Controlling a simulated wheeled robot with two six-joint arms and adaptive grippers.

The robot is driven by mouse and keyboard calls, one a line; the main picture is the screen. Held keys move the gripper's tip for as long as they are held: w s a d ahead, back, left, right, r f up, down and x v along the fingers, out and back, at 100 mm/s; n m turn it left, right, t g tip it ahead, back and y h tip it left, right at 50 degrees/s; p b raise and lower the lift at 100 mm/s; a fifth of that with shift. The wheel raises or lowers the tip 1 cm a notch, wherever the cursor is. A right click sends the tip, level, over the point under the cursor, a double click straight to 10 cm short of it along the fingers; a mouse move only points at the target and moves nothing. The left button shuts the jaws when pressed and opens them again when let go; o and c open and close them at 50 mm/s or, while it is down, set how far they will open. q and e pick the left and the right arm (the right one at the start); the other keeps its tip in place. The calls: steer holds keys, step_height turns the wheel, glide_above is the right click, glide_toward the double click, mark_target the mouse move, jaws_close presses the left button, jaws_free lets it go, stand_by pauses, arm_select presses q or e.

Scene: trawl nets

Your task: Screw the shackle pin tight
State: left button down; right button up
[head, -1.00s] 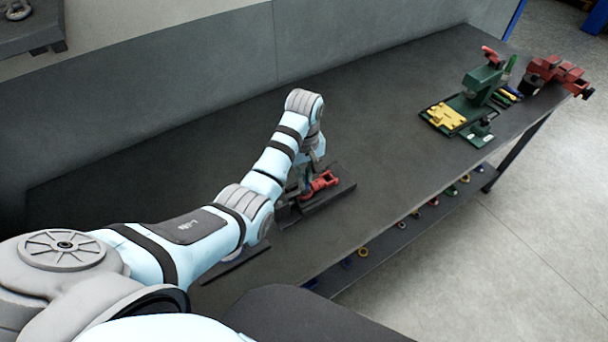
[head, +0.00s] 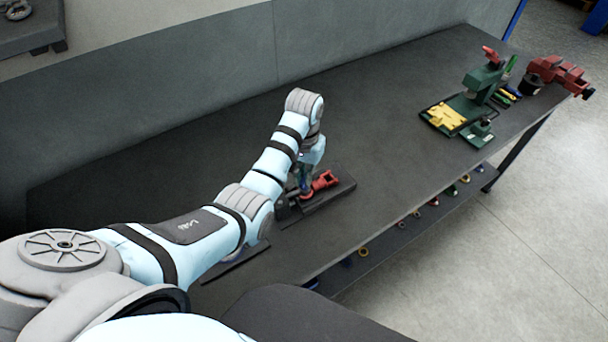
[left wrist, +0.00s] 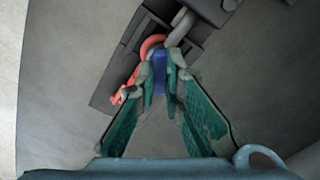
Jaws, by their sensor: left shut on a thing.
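The red shackle (head: 325,180) lies on a dark holder (head: 343,192) on the bench. In the left wrist view the shackle's red bow (left wrist: 151,42) shows beyond my fingertips, and part of the holder (left wrist: 118,76) shows beside it. My left gripper (head: 303,188) points down at the near-left end of the shackle. In the left wrist view its green-padded fingers (left wrist: 160,82) close around a small blue piece, seemingly the shackle pin's head (left wrist: 159,60). The fingers hide much of the pin, so I cannot tell how deep its thread sits. My right gripper is out of view.
A green tool stand (head: 484,82) with a yellow piece (head: 446,116) and a red vice (head: 556,74) stand at the bench's far right. Coloured rings lie on the lower shelf (head: 385,238). The bench (head: 225,143) behind my arm is clear.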

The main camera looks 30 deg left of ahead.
arm_select(q)
steer(key=m, duration=0.4)
steer(key=shift+m, duration=0.3)
steer(key=m, duration=0.4)
steer(key=shift+m, duration=0.3)
steer(key=m, duration=0.3)
steer(key=shift+w+m, duration=0.1)
steer(key=shift+m, duration=0.2)
steer(key=m, duration=0.4)
steer(key=shift+r+m, duration=0.1)
steer(key=shift+m, duration=0.2)
steer(key=m, duration=0.4)
steer(key=shift+m, duration=0.3)
steer(key=m, duration=0.3)
steer(key=shift+w+m, duration=0.1)
steer(key=shift+m, duration=0.2)
steer(key=m, duration=0.7)
steer(key=shift+m, duration=0.3)
